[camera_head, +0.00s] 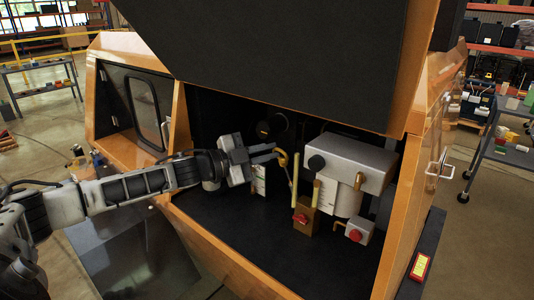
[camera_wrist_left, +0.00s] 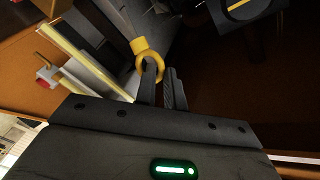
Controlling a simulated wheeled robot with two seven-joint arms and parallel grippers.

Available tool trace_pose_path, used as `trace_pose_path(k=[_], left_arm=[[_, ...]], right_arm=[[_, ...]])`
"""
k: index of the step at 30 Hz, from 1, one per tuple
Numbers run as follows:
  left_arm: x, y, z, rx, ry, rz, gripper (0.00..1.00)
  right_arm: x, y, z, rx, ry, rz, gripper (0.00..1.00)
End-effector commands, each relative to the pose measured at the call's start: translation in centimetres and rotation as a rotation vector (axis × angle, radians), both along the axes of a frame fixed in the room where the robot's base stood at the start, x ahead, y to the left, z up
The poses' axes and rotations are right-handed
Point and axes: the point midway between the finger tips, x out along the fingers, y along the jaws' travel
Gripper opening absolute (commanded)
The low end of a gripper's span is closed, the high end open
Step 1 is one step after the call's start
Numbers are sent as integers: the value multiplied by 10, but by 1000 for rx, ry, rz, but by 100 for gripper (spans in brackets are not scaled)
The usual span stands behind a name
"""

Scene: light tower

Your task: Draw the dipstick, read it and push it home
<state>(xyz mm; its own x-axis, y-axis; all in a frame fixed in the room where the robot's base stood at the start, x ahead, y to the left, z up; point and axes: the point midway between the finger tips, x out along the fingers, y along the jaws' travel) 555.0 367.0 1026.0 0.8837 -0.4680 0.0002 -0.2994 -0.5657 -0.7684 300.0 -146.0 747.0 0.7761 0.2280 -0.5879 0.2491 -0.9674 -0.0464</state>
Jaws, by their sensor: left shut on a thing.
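In the left wrist view the yellow ring (camera_wrist_left: 149,66) is at the fingertips of my left gripper (camera_wrist_left: 162,72), one finger passing at the ring's opening. The fingers are close together on it. How far the rod is seated cannot be told. My right gripper is not in view.
A grey engine block (camera_head: 350,162) with a white cylinder stands right of the handle. A yellow upright tube (camera_head: 295,178) stands close by. A red-knobbed box (camera_head: 358,230) sits on the bay floor. The raised dark panel (camera_head: 280,45) hangs above. The front bay floor is clear.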

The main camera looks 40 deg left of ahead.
Motion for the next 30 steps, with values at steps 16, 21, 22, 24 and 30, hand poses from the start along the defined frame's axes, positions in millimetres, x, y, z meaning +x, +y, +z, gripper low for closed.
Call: trace_pose_path(k=[16, 21, 22, 24, 30], left_arm=[[0, 2, 11, 4, -3, 4, 31], [0, 1, 11, 2, -1, 1, 31], [0, 1, 11, 2, -1, 1, 31], [0, 1, 11, 1, -1, 1, 31], [-8, 6, 8, 0, 3, 3, 31]], right_arm=[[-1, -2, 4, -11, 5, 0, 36], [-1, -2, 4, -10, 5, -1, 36], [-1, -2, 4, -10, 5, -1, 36], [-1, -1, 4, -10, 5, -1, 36], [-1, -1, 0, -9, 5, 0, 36]])
